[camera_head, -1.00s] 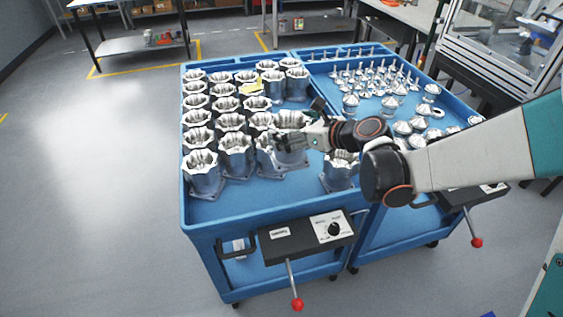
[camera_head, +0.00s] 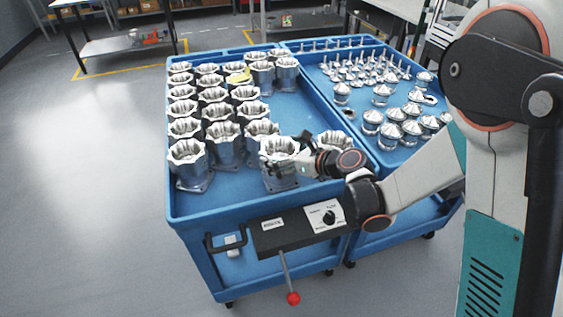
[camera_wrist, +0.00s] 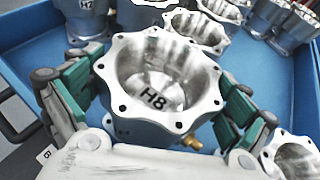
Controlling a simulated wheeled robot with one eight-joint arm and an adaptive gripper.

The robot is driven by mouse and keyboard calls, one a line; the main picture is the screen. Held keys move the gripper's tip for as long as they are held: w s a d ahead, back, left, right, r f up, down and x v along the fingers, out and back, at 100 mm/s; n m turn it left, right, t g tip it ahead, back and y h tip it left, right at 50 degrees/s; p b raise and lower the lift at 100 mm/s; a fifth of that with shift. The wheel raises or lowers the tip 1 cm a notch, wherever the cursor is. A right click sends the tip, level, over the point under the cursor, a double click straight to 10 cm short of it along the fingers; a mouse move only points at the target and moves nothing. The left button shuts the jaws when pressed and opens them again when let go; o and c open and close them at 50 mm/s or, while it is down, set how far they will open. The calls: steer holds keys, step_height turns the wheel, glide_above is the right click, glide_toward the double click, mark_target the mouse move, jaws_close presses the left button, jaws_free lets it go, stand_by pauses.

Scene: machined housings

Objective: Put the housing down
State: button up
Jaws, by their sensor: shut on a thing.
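The held housing (camera_head: 281,179) is a silver-grey casting with a scalloped top flange and a square foot. In the head view it is upright at the near side of the blue cart (camera_head: 210,211), right of the front row. In the wrist view this housing (camera_wrist: 160,82) bears the label "H8" inside its bore and a brass fitting low on its side. My gripper (camera_head: 280,160) is shut around it, with green-padded fingers on both sides in the wrist view (camera_wrist: 160,95). Its foot is hidden in the wrist view, and I cannot tell whether it touches the cart.
Several housings (camera_head: 188,160) stand in rows to the left and behind. Another housing (camera_head: 332,145) stands just right, partly behind my gripper. A second blue tray holds several cone-topped parts (camera_head: 388,134). Bare blue surface shows between the held housing and the near rim.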

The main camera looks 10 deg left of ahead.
step_height(320, 180, down, 2)
steer(key=shift+f+b, duration=0.25)
steer(key=shift+b, duration=0.1)
steer(key=o, duration=1.7)
steer(key=shift+s+d+r, duration=0.1)
steer(key=shift+d+r, duration=0.05)
steer(key=shift+d, duration=0.05)
steer(key=p+v, duration=0.4)
steer(key=v, duration=0.7)
steer(key=shift+s+d, duration=0.25)
